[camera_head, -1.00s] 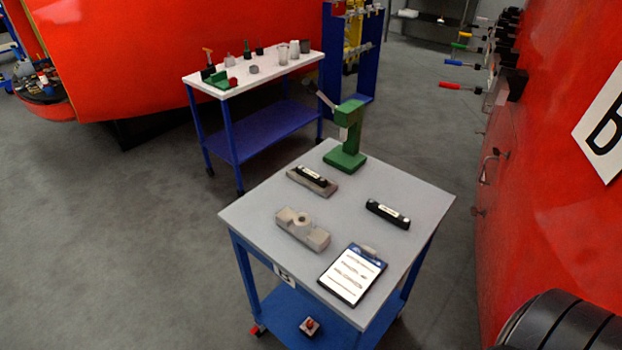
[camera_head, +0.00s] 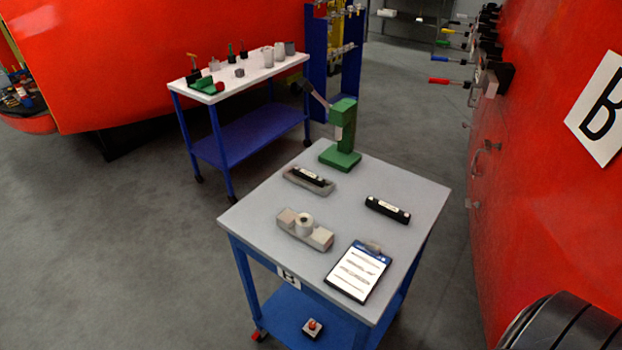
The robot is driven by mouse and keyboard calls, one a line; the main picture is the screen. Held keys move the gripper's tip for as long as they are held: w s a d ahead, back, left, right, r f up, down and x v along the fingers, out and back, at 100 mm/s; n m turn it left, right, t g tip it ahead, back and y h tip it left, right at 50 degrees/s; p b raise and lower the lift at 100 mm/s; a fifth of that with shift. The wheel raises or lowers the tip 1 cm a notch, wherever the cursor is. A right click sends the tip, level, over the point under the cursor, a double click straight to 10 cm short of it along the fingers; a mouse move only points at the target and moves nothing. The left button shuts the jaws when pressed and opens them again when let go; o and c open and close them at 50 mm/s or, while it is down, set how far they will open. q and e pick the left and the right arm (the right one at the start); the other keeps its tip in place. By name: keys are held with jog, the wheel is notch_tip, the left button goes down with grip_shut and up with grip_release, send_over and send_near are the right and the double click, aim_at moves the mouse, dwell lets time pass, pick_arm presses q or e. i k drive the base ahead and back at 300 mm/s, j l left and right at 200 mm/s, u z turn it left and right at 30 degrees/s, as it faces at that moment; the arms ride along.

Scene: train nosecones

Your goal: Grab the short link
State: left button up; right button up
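Two dark bars with white labels are on the grey tabletop (camera_head: 265,207) of the near blue cart. One bar (camera_head: 313,176) sits in a grey holder (camera_head: 298,183) at the back left. The other bar (camera_head: 388,209) lies directly on the table at the right. They look similar in length, and the labels are too small to read, so I cannot tell which is the short link. Neither of my grippers shows in the head view.
A green press (camera_head: 341,144) stands at the table's back corner. A beige block with a white roll (camera_head: 304,228) and a clipboard (camera_head: 357,272) are at the front. A white-topped cart (camera_head: 232,92) stands behind. A red wall (camera_head: 545,190) with protruding handles rises at the right.

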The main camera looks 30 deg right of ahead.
aim_at(305, 174)
jog(key=i+j+z, duration=0.15)
jog(key=j+z, duration=0.35)
jog(key=j, duration=0.6)
jog(key=j+z, duration=0.5)
jog(key=j, duration=0.55)
